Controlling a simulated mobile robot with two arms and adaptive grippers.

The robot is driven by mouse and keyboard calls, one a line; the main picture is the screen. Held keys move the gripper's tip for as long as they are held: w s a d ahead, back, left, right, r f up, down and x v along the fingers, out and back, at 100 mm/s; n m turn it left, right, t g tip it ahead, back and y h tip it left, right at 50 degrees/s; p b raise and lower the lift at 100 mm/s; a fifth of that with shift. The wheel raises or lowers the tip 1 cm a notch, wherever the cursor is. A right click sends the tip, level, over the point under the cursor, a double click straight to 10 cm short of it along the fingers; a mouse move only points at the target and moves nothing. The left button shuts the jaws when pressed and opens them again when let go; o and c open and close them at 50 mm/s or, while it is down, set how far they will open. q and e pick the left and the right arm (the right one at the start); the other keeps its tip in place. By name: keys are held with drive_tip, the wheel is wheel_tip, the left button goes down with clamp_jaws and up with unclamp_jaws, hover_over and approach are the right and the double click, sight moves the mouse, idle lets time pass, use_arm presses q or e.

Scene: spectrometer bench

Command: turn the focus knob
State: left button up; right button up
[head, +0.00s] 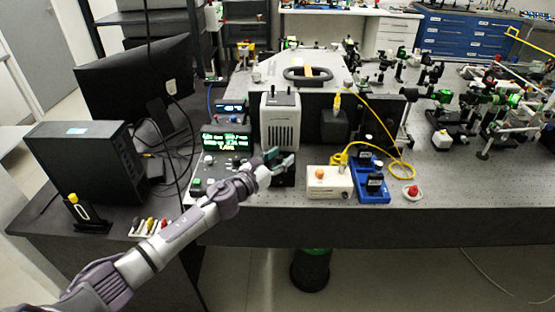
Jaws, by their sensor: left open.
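My left arm reaches in from the lower left, and my left gripper (280,160) is open. It is over the near edge of the optical bench, right of a control unit with a green lit display (226,141) and in front of a white-grey instrument (280,122). Small round knobs (197,182) show on the sloped panel below the display. I cannot tell which is the focus knob; it may be hidden by my gripper. Nothing is seen held, and contact cannot be made out. My right gripper is not in view.
A white box with an orange button (320,174), a blue tray (373,192) and a red button (413,191) stand to the right. A yellow cable (385,107) loops above them. A monitor (135,85) and black computer (85,160) fill the left. The bench front at right is clear.

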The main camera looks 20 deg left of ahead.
use_arm(q)
drive_tip(key=v, duration=1.2)
